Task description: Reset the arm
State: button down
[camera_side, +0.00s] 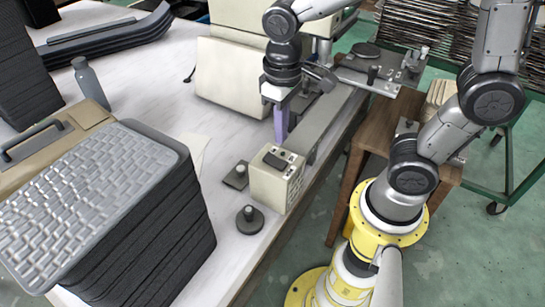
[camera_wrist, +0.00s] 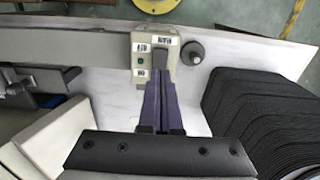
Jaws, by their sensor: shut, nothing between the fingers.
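My gripper (camera_side: 281,128) hangs pointing down over the white table, just behind a small beige control box (camera_side: 276,179). Its purple fingers are together with nothing between them. In the wrist view my gripper (camera_wrist: 161,100) shows from above, its fingers reaching toward the control box (camera_wrist: 153,52). I cannot tell the exact gap between the fingertips and the box.
A stack of dark tray panels (camera_side: 100,200) fills the front left of the table; it shows at right in the wrist view (camera_wrist: 270,110). A grey rail (camera_side: 325,125) runs behind the box. A round black knob (camera_side: 250,218) stands near the table edge. A grey bottle (camera_side: 90,82) stands farther left.

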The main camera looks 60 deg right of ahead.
jog(key=shift+r, duration=0.25)
jog(key=s+d+r+t, duration=0.5)
jog(key=s+r, duration=0.1)
jog(key=s, duration=0.3)
jog(key=shift+t, duration=0.3)
